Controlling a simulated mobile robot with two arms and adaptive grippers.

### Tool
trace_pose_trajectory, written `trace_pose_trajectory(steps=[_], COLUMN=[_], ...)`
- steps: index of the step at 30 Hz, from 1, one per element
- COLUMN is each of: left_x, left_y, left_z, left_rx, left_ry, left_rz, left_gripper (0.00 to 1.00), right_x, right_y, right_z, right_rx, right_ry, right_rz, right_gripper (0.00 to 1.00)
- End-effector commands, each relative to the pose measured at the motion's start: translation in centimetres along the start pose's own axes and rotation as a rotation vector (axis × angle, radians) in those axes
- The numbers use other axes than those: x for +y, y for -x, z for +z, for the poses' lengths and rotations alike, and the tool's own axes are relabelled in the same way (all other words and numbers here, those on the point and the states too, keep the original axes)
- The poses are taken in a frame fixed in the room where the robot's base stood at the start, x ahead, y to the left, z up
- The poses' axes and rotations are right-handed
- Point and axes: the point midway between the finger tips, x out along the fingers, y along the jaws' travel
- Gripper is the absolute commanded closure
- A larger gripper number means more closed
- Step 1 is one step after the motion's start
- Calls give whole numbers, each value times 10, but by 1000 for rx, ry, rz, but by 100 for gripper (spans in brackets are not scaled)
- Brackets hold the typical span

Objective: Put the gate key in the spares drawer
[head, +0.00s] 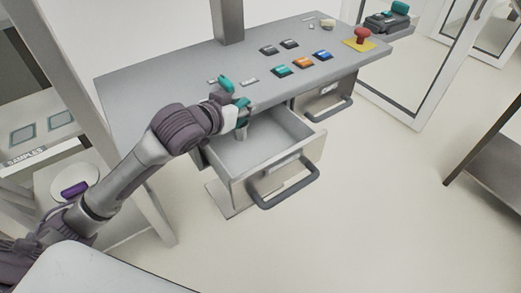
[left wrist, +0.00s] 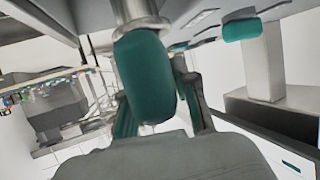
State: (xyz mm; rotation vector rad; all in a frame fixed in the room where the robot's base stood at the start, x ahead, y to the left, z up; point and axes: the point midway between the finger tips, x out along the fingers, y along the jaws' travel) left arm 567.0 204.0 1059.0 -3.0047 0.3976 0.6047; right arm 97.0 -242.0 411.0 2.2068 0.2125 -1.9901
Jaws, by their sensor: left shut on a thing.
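My left gripper (head: 240,112) is over the back left of the open drawer (head: 312,139) under the grey console. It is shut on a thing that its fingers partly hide. In the left wrist view a large teal rounded body with a silver collar (left wrist: 146,78) shows between the teal-and-dark fingers; it looks like the key. In the head view a grey piece hangs below the fingertips, over the drawer's inside. I cannot tell whether it touches the drawer floor. The label on the drawer front is too small to read. My right gripper is not in view.
The console top (head: 150,85) carries coloured buttons and a red stop knob (head: 362,35) on a yellow plate. A grey post (head: 227,20) rises at its back. The floor right of the open drawer is clear.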

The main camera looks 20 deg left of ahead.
Motion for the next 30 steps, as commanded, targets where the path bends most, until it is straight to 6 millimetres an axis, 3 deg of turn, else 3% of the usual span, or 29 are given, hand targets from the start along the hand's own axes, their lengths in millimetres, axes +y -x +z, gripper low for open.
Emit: trace_pose_trajectory(steps=[3, 9, 24, 30], left_x=[0, 0, 0, 0], left_y=[-5, -16, -41, -44], left_z=[13, 40, 100, 105], left_rx=[2, -4, 0, 4], left_ry=[-1, 1, 2, 0], left_rz=[0, 0, 0, 0], left_gripper=[100, 100, 100, 100], right_x=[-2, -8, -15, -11], right_y=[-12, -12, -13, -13], right_z=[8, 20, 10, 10], right_rx=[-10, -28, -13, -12], right_ry=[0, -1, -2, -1], right_rz=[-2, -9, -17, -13], right_gripper=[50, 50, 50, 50])
